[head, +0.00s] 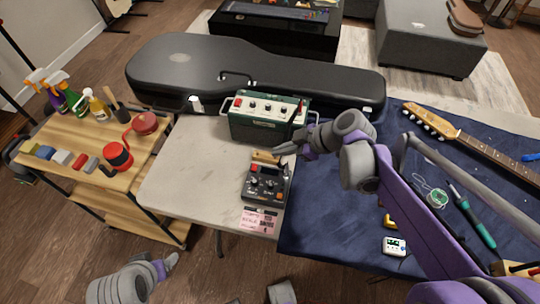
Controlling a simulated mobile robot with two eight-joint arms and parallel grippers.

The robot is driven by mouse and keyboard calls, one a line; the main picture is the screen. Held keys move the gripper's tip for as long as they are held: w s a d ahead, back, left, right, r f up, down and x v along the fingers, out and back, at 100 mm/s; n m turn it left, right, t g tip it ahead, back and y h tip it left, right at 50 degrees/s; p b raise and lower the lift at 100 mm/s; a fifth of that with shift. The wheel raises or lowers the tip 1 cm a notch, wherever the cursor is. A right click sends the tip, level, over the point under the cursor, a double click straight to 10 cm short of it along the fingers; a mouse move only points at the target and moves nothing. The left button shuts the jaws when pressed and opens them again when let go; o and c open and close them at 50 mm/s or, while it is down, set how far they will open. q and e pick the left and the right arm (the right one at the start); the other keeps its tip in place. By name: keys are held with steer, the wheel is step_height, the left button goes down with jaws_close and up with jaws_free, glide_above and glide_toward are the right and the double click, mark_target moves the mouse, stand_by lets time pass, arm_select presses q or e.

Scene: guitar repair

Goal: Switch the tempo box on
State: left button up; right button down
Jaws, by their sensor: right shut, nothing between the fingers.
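A dark box with several knobs and small red lights or buttons (266,184), which I take for the tempo box, sits on the pale table top. A pink card with printed lines (260,222) lies just in front of it; the first line seems to read "tempo". My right gripper (281,151) is shut and empty, just behind and above the box's back right, near a small tan piece (265,157) at its back edge. I cannot tell whether it touches anything. My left gripper (173,260) is low at the left, off the table, its jaws too small to judge.
A green amplifier (268,127) with a cream knob panel stands behind the box. A black guitar case (180,75) lies along the back. A blue mat (310,235) with a guitar neck (485,148) and tools covers the right. A wooden cart (70,190) with bottles stands left.

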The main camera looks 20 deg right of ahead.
steer(key=b, duration=0.1)
glide_above(254, 167)
steer(key=s+d, duration=0.2)
steer(key=f, duration=0.6)
steer(key=shift+w+a, duration=0.15)
steer(key=shift+w, duration=0.1)
steer(key=f, duration=0.3)
steer(key=shift+w+f+b, duration=0.25)
steer(key=shift+w+b, duration=0.1)
steer(key=shift+b, duration=0.05)
steer(key=shift+f, duration=0.45)
